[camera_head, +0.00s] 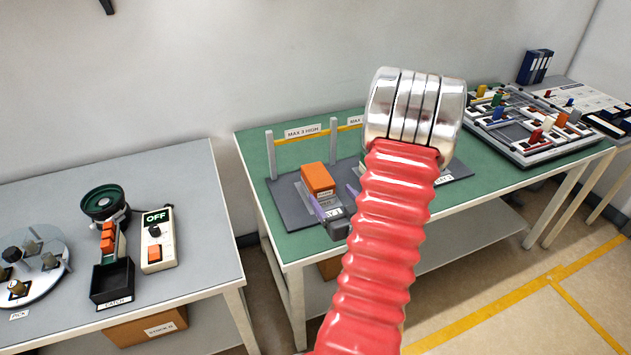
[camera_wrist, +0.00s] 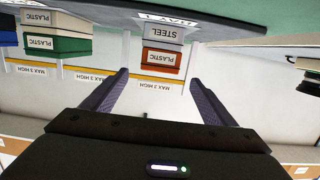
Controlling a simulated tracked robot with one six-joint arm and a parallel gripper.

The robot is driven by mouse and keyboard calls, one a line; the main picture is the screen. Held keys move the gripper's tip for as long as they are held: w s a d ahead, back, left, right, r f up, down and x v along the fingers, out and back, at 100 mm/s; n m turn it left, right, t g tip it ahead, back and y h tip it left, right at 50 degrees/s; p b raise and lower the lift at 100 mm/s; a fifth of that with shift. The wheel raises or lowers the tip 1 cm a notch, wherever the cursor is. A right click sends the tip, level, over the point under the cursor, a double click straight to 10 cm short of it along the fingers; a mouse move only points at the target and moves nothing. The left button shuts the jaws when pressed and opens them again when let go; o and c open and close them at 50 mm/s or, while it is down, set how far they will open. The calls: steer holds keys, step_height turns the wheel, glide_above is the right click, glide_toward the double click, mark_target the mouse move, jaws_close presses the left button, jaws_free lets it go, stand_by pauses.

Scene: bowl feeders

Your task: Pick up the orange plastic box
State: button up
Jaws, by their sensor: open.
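The orange plastic box (camera_head: 317,177) sits on a grey box marked STEEL (camera_wrist: 163,33) on a dark tray (camera_head: 286,197) on the green-topped table. The orange box also shows in the wrist view (camera_wrist: 160,68), which is upside down, with its PLASTIC label facing the camera. My gripper (camera_head: 331,193) is open and empty in front of the stack. In the wrist view its two dark fingers (camera_wrist: 158,78) point at the orange box, one to each side in the picture, apart from it. My red arm and silver joint hide the tray's middle in the head view.
In the wrist view a stack with a green box (camera_wrist: 57,45) stands left of the orange one. Grey posts (camera_head: 334,140) hold a yellow MAX 3 HIGH bar (camera_head: 289,139) behind. A grey table (camera_head: 60,190) with a bowl feeder (camera_head: 104,203) stands left.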

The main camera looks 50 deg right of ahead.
mark_target(317, 177)
steer(key=x, duration=0.7)
steer(key=shift+w, duration=0.2)
steer(key=shift+x, duration=2.6)
steer(key=shift+c, duration=0.5)
steer(key=c, duration=1.2)
